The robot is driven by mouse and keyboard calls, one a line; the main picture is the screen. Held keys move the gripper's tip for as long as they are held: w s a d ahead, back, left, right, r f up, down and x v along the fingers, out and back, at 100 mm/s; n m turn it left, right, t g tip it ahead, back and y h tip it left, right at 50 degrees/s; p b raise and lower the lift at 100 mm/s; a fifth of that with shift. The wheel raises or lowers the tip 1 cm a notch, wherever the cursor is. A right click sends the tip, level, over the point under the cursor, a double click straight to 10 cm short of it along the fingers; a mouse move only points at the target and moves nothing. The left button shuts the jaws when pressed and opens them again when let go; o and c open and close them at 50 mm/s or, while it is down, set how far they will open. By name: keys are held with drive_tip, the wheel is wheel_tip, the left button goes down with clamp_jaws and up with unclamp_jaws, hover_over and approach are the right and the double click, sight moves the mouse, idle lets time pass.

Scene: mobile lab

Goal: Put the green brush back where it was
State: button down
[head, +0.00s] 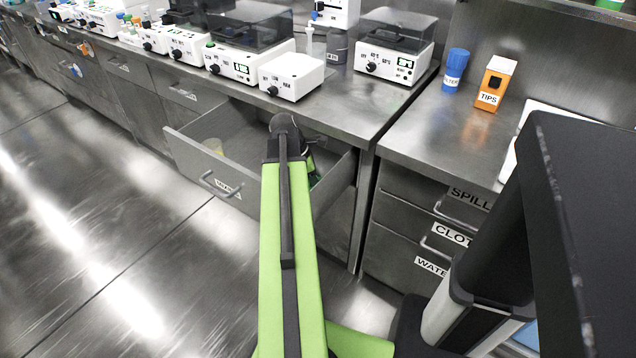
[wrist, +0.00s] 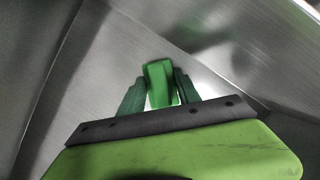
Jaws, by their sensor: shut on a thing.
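The green brush (wrist: 160,84) shows in the wrist view between the two green fingers of my gripper (wrist: 158,95). The gripper is shut on it. Only one end of the brush is visible; the rest is hidden by the gripper. In the head view my arm reaches into an open drawer (head: 188,152), near its right part. The gripper is mostly hidden there behind the arm. In the wrist view grey metal walls surround the brush; I cannot tell whether it touches the drawer floor.
White instruments, including one box (head: 291,76), stand on the counter above. A blue cup (head: 455,70) and an orange TIPS box (head: 494,84) are on the right counter. Labelled drawers (head: 420,225) below it are closed.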

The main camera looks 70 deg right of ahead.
drive_tip(key=c, duration=0.9)
unclamp_jaws()
drive_tip(key=shift+f, duration=0.1)
drive_tip(key=shift+o, duration=0.2)
drive_tip(key=shift+w+r+p, duration=0.1)
drive_tip(key=shift+r+p, duration=0.45)
drive_tip(key=p+v, duration=1)
drive_tip(key=v, duration=0.1)
drive_tip(key=shift+w+r, duration=0.1)
